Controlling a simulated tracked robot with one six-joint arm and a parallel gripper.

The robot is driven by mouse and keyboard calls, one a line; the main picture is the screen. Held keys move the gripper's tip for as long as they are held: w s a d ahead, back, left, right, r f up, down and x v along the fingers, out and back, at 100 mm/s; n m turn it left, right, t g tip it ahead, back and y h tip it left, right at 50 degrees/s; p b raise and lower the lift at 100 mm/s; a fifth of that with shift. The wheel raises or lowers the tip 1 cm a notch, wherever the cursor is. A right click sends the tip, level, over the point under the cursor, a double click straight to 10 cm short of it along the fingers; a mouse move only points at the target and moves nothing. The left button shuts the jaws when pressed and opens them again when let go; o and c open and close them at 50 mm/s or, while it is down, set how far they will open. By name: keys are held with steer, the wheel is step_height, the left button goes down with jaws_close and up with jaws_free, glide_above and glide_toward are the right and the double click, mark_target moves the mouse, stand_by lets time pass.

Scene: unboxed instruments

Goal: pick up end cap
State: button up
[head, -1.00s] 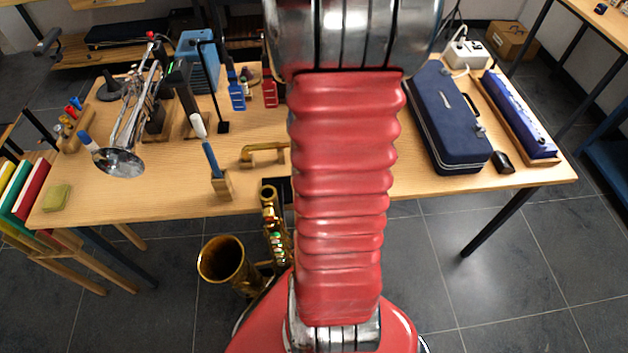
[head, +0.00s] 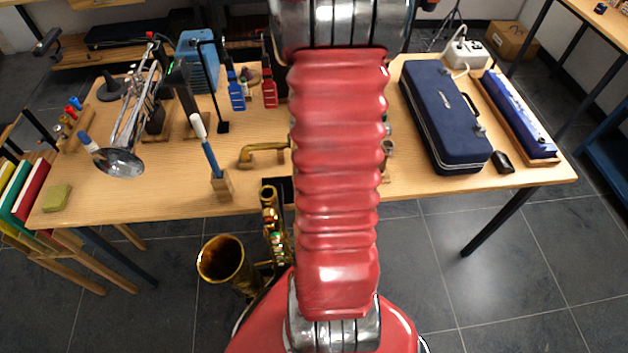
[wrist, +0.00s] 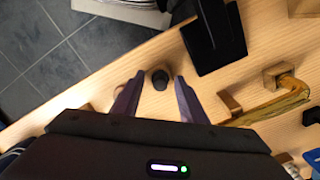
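The end cap (wrist: 160,78) looks like a small dark round piece standing on the wooden table near its edge in the wrist view. My gripper (wrist: 158,80) is open, with one dark purple finger on each side of the cap in the picture. A strip of table shows between the cap and each finger, and I cannot tell the height of the fingertips above the table. In the head view my red arm hides the cap and my gripper.
A black stand (wrist: 214,38) sits close to the right finger. A brass neck (head: 264,151) lies left of my arm; it also shows in the wrist view (wrist: 285,98). A blue case (head: 440,115) stands right. A saxophone (head: 228,262) stands below the front edge.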

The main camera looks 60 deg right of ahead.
steer(key=shift+c, duration=0.4)
jaws_close()
steer(key=shift+r, duration=0.1)
step_height(320, 180, up, 10)
stand_by(0.7)
stand_by(0.6)
